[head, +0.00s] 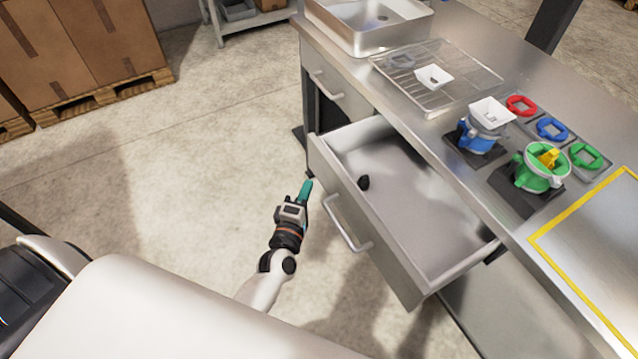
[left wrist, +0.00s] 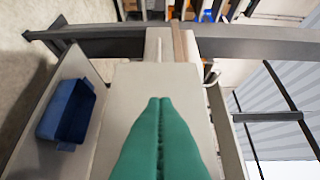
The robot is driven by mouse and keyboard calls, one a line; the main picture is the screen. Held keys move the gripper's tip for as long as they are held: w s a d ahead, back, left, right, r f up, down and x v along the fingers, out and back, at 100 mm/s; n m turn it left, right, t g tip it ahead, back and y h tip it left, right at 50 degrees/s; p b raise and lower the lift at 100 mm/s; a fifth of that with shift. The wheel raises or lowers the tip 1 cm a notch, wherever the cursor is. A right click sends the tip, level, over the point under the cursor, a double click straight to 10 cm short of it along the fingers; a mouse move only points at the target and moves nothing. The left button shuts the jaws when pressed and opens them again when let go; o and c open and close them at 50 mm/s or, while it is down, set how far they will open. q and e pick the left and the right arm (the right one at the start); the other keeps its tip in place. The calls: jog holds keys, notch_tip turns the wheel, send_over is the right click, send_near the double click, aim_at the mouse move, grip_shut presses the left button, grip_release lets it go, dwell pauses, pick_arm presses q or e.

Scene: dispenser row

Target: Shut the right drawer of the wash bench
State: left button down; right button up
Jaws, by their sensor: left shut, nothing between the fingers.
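The right drawer (head: 372,225) of the wash bench (head: 480,60) is pulled well out, with its bar handle (head: 347,222) on the front panel. A small dark object (head: 363,182) lies inside it. My left gripper (head: 306,190) has teal fingers pressed together with nothing between them. In the head view it appears just left of the drawer front, near the handle's upper end; I cannot tell whether it touches. The shut fingers also show in the left wrist view (left wrist: 160,105), in front of a pale panel. My right gripper is out of view.
The left drawer (head: 340,90) looks shut. The bench top holds a sink (head: 370,25), a wire rack (head: 440,75), dispensers (head: 480,130) and coloured rings. Boxes on pallets (head: 80,45) stand far left. A blue bin (left wrist: 68,110) shows in the left wrist view. The floor left of the drawer is clear.

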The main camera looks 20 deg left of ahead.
pick_arm(q)
jog(key=shift+w+d, duration=1.15)
jog(key=shift+w, duration=0.05)
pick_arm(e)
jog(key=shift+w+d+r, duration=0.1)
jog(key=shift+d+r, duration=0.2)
pick_arm(q)
jog(key=shift+w, duration=0.1)
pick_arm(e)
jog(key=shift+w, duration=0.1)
